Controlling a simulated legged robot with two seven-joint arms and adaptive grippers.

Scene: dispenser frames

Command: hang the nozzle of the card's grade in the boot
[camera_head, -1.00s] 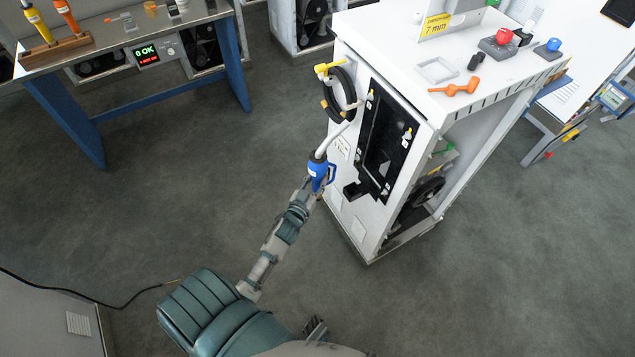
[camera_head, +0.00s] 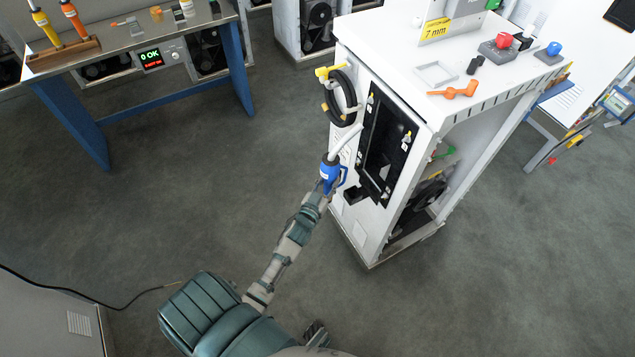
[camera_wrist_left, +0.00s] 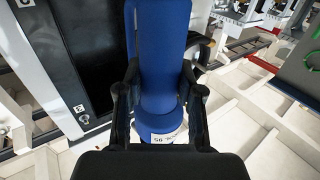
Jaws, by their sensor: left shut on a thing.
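My left gripper (camera_head: 326,193) is shut on the blue nozzle (camera_head: 330,171) in front of the white dispenser cabinet (camera_head: 350,232). The nozzle's pale spout points up and to the right, toward the black front panel (camera_head: 378,150). In the left wrist view the blue nozzle (camera_wrist_left: 160,60) stands between the fingers of the left gripper (camera_wrist_left: 160,95), with a white label below. A small black holder (camera_head: 356,194), possibly the boot, sits low beside the panel. I cannot tell whether the nozzle touches the cabinet.
A yellow-handled piece (camera_head: 329,71) and a coiled black hose (camera_head: 341,98) are on the cabinet's side. On top are a yellow "7 mm" card (camera_head: 436,29), an orange handle (camera_head: 455,89) and a red knob (camera_head: 503,40). A blue-legged bench (camera_head: 75,125) stands left. Grey floor between is clear.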

